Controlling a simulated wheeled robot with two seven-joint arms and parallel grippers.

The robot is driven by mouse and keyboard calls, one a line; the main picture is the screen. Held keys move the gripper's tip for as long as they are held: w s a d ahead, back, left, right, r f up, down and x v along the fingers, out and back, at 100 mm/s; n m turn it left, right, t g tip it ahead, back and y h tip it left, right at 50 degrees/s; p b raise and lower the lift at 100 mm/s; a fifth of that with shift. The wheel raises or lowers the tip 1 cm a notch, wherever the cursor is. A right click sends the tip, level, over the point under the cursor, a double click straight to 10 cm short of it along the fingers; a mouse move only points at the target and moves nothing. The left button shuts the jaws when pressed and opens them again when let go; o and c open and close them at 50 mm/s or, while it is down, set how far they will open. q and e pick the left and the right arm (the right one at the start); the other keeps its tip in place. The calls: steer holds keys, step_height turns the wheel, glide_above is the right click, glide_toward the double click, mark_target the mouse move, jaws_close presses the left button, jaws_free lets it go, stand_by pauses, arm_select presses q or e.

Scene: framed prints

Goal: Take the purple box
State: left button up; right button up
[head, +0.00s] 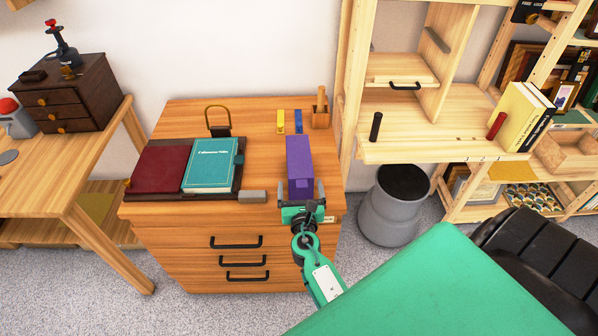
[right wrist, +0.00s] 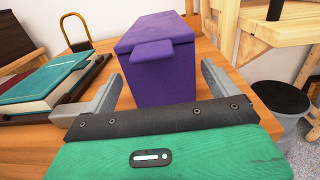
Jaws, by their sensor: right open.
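The purple box (head: 299,160) stands on the wooden drawer cabinet (head: 262,144), near its right side. In the right wrist view the purple box (right wrist: 160,58) is straight ahead, with a small tab on its near face. My right gripper (head: 302,192) is at the near end of the box. Its fingers (right wrist: 166,92) are open, one on each side of the box's near end, with a gap visible at the left. Whether the right finger touches the box I cannot tell. The left gripper is not in view.
Left of the box, a tray holds a dark red book (head: 160,168) and a teal book (head: 211,165). A grey block (head: 252,196) lies near the front edge. A wooden holder (head: 320,113) stands behind. A shelf unit (head: 430,130) and grey bin (head: 394,205) are at the right.

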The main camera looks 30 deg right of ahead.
steer(key=x, duration=0.5)
steer(key=shift+s+r, duration=0.1)
steer(key=shift+r, duration=0.05)
steer(key=shift+c, duration=0.2)
steer(key=c, duration=1.5)
steer(key=shift+r, duration=0.1)
